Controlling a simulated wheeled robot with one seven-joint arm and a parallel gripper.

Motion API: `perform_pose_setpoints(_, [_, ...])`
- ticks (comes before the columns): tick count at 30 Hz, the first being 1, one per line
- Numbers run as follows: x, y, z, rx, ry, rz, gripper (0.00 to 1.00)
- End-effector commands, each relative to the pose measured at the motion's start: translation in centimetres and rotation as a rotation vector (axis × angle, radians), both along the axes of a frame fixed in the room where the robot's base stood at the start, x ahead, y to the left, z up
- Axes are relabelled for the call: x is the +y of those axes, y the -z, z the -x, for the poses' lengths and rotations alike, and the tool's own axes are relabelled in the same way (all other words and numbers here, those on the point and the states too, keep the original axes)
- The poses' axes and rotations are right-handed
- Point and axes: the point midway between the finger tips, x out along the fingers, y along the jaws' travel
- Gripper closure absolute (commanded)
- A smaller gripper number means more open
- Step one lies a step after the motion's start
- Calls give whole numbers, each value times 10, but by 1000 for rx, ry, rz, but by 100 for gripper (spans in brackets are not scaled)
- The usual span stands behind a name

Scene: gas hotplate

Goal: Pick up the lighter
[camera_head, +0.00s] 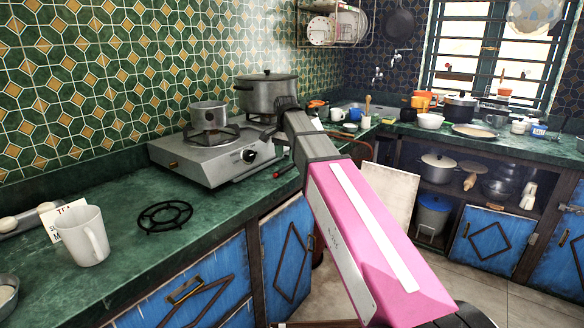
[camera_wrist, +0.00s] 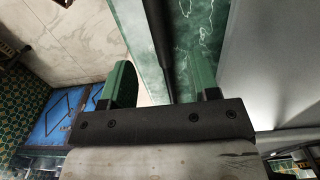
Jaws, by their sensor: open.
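A slim dark rod (camera_wrist: 157,45), which looks like the lighter, shows in the wrist view. It runs from the top edge down between my fingers, beside the green counter surface. My gripper (camera_wrist: 160,72) is open, with one green finger on each side of the rod. I cannot tell whether either finger touches it. In the head view, a small dark thing (camera_head: 284,169) lies on the counter to the right of the hotplate; it may be the same lighter. My arm covers much of that area, and the fingers cannot be made out there.
The hotplate (camera_head: 205,158) carries a small pot (camera_head: 209,115) and a large pot (camera_head: 268,96). A mug (camera_head: 83,238) and a black burner grate (camera_head: 165,215) are on the counter at left. The counter edge drops to blue cabinets (camera_head: 289,255). A white board (camera_head: 389,199) leans at right.

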Motion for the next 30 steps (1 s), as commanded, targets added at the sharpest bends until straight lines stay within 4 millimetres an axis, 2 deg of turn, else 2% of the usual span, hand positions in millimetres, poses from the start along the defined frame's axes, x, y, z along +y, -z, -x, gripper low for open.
perform_pose_setpoints(10, [2,43,1,1,0,0,45])
perform_pose_setpoints(18, [2,47,0,0,0,0,45])
perform_pose_setpoints(19, [2,47,0,0,0,0,48])
perform_pose_setpoints(24, [2,47,0,0,0,0,100])
perform_pose_setpoints(30, [2,47,0,0,0,0,100])
